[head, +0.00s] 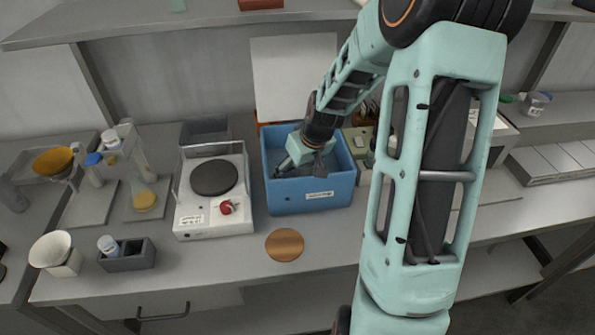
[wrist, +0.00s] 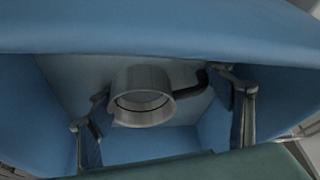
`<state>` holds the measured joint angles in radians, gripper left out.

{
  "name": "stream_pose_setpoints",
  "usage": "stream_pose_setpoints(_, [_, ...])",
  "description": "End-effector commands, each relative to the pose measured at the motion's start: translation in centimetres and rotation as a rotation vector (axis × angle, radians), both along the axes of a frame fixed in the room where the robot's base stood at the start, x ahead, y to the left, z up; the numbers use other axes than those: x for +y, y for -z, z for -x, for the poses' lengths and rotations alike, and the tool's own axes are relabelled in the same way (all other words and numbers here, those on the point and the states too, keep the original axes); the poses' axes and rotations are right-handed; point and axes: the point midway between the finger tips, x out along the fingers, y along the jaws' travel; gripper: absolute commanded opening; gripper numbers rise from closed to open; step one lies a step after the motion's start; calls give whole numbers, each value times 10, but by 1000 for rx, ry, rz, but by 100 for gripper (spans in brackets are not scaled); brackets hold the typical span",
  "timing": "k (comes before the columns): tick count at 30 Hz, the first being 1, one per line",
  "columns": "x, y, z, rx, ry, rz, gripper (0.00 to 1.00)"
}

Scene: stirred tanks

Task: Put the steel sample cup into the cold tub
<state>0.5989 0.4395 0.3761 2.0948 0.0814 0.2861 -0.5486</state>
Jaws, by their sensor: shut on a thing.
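The cold tub is a blue, open-topped box (head: 290,199) with a white label on its front, standing on the bench in the head view. My gripper (head: 302,164) reaches down into it from above. In the wrist view the steel sample cup (wrist: 142,108) is a round grey metal cup with a dark curved handle at its right. It sits between my two fingers, which are shut on it, the right one at the handle. Blue tub walls (wrist: 150,146) surround it. I cannot tell whether the cup touches the tub floor. In the head view the cup is not clearly visible.
Left of the tub stands a white hotplate device (head: 193,222) with a dark round plate and red knob. A copper-coloured disc (head: 285,244) lies in front. A grey holder (head: 128,258) and a white funnel-like vessel (head: 53,250) are at the left. Bench front centre is mostly clear.

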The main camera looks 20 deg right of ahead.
Motion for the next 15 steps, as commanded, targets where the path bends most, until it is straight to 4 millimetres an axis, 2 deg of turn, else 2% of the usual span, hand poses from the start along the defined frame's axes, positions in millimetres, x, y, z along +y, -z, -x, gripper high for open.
stream_pose_setpoints(12, [0, 8, -1, -2, -1, 1, 41])
stream_pose_setpoints(13, [0, 8, 0, -1, -1, 1, 74])
stream_pose_setpoints(15, [0, 6, 0, -1, -1, 1, 82])
